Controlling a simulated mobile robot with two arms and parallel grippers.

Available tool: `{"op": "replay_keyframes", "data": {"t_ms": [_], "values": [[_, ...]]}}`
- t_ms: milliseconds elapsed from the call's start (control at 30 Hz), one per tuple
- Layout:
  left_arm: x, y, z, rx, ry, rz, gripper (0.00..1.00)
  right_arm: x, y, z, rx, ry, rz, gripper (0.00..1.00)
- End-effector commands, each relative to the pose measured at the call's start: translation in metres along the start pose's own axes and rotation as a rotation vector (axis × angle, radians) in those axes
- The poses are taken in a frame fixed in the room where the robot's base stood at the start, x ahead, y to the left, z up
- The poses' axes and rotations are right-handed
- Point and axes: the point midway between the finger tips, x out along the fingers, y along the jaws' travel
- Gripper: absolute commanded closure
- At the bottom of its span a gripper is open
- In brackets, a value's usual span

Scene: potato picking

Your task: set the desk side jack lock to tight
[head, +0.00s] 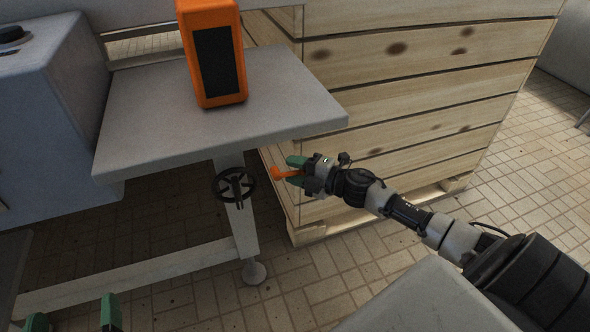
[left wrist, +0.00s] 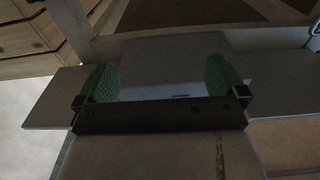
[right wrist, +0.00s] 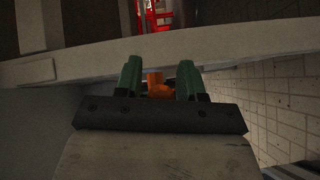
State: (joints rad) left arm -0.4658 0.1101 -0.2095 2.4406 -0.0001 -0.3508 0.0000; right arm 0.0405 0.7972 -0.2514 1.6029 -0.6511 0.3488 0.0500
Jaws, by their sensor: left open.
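An orange lever (head: 279,173), which looks like the jack lock, is beside the right edge of the grey desk (head: 180,125), just below its top. My right gripper (head: 295,172) is at the lever, with its green fingers on either side of it. In the right wrist view the orange piece (right wrist: 156,84) fills most of the narrow gap between the fingers, and the gripper appears shut on it. The lever's mounting is hidden. My left gripper (head: 75,320) is open and empty at the bottom left; its wide-apart green fingers show in the left wrist view (left wrist: 160,80).
A black handwheel (head: 233,186) sits on the desk leg. An orange device (head: 215,55) with a dark panel stands on the desk. A slatted wooden crate (head: 400,95) stands close behind the lever. A blue-grey cabinet (head: 50,125) is at left. Tiled floor is clear at right.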

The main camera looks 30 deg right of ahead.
Motion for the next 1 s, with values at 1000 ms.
{"op": "replay_keyframes", "data": {"t_ms": [1000], "values": [[-0.003,0.007,-0.04,-0.011,0.361,0.02,0.0,0.002,-0.011,0.001,0.097,0.026,0.092,1.0]]}}
